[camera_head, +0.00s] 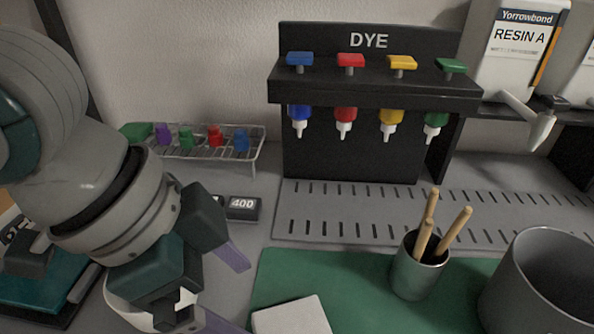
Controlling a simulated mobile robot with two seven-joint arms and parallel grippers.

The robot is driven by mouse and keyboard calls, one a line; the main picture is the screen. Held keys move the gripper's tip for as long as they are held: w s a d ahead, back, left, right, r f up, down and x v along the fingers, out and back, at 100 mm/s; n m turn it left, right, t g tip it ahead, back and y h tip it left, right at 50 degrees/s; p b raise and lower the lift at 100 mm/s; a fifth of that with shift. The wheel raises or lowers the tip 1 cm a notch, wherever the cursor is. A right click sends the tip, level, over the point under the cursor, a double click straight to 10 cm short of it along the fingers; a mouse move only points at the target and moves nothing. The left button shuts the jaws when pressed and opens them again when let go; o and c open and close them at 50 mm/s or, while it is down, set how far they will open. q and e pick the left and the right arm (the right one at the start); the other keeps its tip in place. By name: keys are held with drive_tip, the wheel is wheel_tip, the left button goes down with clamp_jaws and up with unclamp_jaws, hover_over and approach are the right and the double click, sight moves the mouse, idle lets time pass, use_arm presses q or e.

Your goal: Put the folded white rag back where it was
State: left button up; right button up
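A flat white rectangular piece (292,317), which looks like the folded white rag, lies on the green mat (330,272) at the bottom edge. Its near part is cut off by the frame. My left gripper (238,296) is just left of it, with its two purple-grey fingers spread apart and nothing seen between their tips. The lower finger runs out of the frame. My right gripper is not in view.
A cup with wooden sticks (415,275) and a large grey pot (545,290) stand at the right. Behind are the dye rack (375,90), a slotted grey tray (450,212), a wire rack (205,155) and a "400" block (243,208). A white bowl (122,308) is partly behind my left gripper.

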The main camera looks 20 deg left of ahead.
use_arm(q)
drive_tip(key=s+d+r+n+t, duration=0.1)
drive_tip(key=s+d+r+n, duration=0.1)
drive_tip(key=d, duration=0.1)
drive_tip(key=s+a+f+n+y, duration=0.2)
drive_tip(key=s+a+n+y, duration=0.1)
drive_tip(key=s+a+n, duration=0.3)
drive_tip(key=s+a, duration=0.1)
drive_tip(key=a, duration=0.1)
drive_tip(key=shift+a+f, duration=0.3)
drive_tip(key=shift+s, duration=0.1)
wheel_tip(320, 180, up, 54)
drive_tip(key=p, duration=5.4)
drive_tip(key=shift+r, duration=0.1)
